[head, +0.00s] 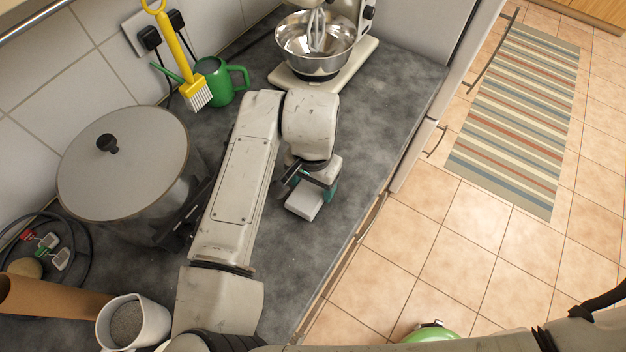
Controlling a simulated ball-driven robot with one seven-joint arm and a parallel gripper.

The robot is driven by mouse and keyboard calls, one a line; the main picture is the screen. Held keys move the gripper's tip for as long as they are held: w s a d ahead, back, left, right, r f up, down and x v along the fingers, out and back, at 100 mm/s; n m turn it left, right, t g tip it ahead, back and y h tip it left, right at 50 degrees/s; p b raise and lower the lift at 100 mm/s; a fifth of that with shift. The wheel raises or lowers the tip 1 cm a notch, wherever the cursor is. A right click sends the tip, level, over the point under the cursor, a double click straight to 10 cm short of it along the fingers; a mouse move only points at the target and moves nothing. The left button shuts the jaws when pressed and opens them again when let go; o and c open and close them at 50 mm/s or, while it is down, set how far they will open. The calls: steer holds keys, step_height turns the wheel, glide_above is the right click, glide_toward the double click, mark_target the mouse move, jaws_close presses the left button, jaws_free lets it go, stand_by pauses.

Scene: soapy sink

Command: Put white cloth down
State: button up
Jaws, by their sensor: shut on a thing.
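My arm reaches over the dark grey countertop (375,120), and my gripper (309,187) points down near the counter's front edge. My wrist and the fingers hide part of the cloth. I cannot tell whether the cloth touches the counter or hangs just above it.
A stand mixer with a steel bowl (316,50) stands behind. A green watering can (224,82), a yellow brush (187,55) and a large lidded pot (125,165) are left. A white mug (134,322) is at lower left. The counter right of my gripper is clear.

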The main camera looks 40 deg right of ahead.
mark_target(314, 187)
steer(key=shift+f, duration=0.4)
steer(key=shift+f, duration=0.1)
steer(key=o, duration=1.4)
step_height(314, 187, up, 12)
steer(key=b, duration=0.2)
steer(key=shift+s, duration=0.1)
